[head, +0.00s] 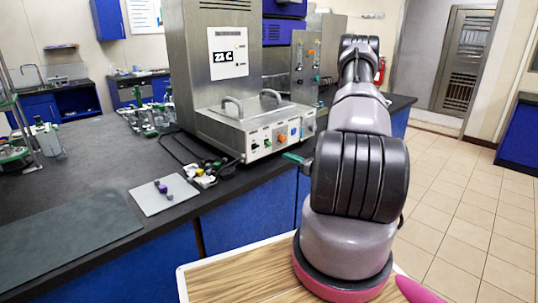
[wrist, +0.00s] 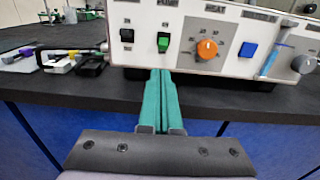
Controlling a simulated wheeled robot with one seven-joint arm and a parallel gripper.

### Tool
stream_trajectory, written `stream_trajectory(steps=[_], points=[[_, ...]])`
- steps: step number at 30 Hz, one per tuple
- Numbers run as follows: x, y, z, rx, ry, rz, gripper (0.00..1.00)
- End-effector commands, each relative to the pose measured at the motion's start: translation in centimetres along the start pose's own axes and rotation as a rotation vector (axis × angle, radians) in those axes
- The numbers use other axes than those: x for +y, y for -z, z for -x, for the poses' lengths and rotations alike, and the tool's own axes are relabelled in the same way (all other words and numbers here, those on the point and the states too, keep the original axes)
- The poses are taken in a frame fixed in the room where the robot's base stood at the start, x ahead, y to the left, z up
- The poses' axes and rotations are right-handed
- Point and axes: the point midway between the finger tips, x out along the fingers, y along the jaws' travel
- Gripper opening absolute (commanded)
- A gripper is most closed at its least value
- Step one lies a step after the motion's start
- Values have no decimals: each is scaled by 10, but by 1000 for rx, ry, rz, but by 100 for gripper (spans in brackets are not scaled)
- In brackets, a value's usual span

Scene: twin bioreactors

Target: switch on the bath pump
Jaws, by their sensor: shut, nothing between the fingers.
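The bath unit (head: 240,122) is a steel box with a white front panel at the counter's edge. In the wrist view, its panel (wrist: 185,52) carries a black rocker switch (wrist: 127,36), a green rocker switch (wrist: 163,42), an orange knob (wrist: 207,49) and a blue button (wrist: 248,50). The label above the green switch is partly cut off and seems to read PUMP. The orange knob's label reads HEAT. My gripper (wrist: 161,72) has its teal fingers shut and empty, with tips just below the green switch. I cannot tell whether they touch the panel.
Small dark items lie on a white mat (head: 150,203) left of the unit. Cables and small connectors (head: 203,177) lie between them. A grey knob (wrist: 303,64) is at the panel's right. The dark counter's front edge (wrist: 90,98) runs below the panel.

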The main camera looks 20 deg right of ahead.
Motion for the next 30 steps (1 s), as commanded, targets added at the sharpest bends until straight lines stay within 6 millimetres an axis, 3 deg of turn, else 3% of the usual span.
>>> stream_trajectory(steps=[14, 30], points=[[-3, 5, -1, 1, 15, -5, 0], [-3, 5, -85, 2, 13, -4, 0]])
